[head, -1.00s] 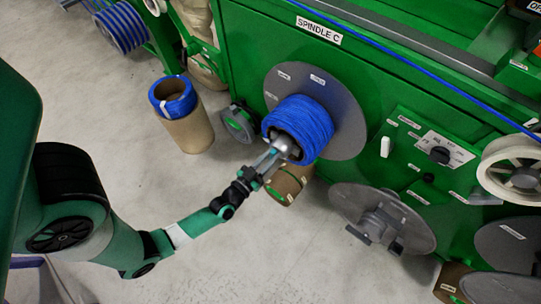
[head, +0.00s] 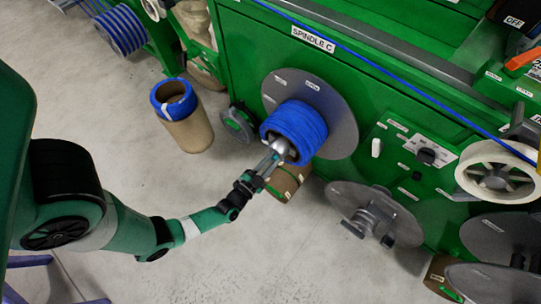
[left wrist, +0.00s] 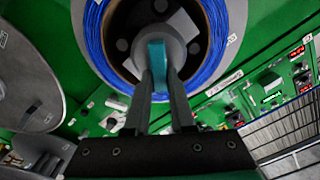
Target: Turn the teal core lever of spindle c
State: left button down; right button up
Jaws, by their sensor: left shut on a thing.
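Spindle C carries a roll of blue cable (head: 300,125) in front of a grey disc (head: 341,108), under the "SPINDLE C" label (head: 313,39). The teal core lever (left wrist: 157,68) stands out at the hub's middle. My left gripper (head: 279,150) is at the core of the roll, and in the left wrist view its two fingers (left wrist: 158,75) are shut on the teal lever, one on each side. In the head view the lever is mostly hidden. My right gripper is not in view.
A brown tube with blue cable (head: 188,129) stands on the floor left of the machine. A lower grey spindle disc (head: 345,196) and a white reel (head: 497,177) are to the right. A cardboard roll (head: 292,183) lies below the spindle. Floor is open in front.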

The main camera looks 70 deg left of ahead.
pick_arm(q)
jog(key=m, duration=0.3)
jog(key=f+m+p, duration=0.1)
jog(key=m, duration=0.6)
jog(key=shift+w+d+f, duration=0.2)
jog(key=shift+d+f, duration=0.15)
jog(key=shift+m, duration=0.4)
jog(key=c, duration=0.8)
grip_release()
jog(key=shift+o, duration=0.2)
jog(key=p+v, duration=0.3)
jog(key=v, duration=0.8)
jog(key=shift+s, duration=0.3)
jog(key=shift+d, duration=0.15)
